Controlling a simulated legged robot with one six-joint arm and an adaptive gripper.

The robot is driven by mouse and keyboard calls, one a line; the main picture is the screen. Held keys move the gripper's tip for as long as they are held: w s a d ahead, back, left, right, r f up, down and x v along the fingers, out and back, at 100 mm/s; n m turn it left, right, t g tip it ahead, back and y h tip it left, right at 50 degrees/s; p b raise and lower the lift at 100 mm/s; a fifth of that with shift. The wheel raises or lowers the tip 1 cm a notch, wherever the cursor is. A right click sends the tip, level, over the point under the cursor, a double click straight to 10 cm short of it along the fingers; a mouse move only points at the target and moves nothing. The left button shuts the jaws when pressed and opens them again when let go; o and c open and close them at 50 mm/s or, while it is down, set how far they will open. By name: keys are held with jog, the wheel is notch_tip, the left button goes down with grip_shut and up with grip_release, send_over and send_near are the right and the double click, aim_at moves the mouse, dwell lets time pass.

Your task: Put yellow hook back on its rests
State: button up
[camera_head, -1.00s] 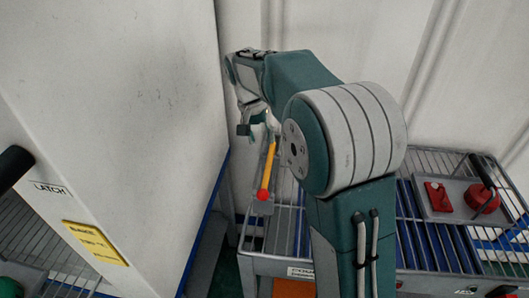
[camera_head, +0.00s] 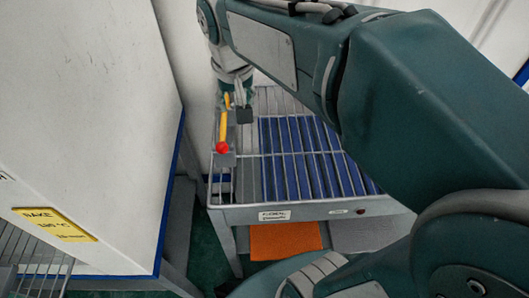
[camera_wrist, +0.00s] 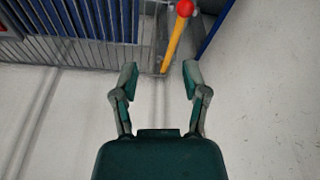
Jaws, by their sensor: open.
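The yellow hook (camera_head: 224,124) shows as a yellow rod with a red ball at its near end. It lies along the left side of the wire rack (camera_head: 285,212), with the red ball above a small grey block (camera_head: 225,160). Its far end is partly hidden by my gripper (camera_head: 235,108), so I cannot tell how that end is supported. In the wrist view the rod (camera_wrist: 174,45) lies beyond my gripper (camera_wrist: 159,76). The two fingers are spread wide with nothing between them, and the near rod end appears just ahead of them.
Blue slats (camera_head: 300,150) fill the rack's middle. A white cabinet (camera_head: 85,110) with a yellow BAKE label (camera_head: 53,224) stands close on the left, a narrow gap from the rack. A pale wall is behind. An orange panel (camera_head: 285,240) shows below the rack.

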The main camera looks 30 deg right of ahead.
jog(key=s+f+n+t, duration=0.2)
jog(key=s+f, duration=0.2)
jog(key=s, duration=0.8)
jog(key=shift+s+d+t+y, duration=0.15)
jog(key=shift+s+t+y, duration=0.05)
jog(key=shift+t+y, duration=0.2)
dwell(0.5)
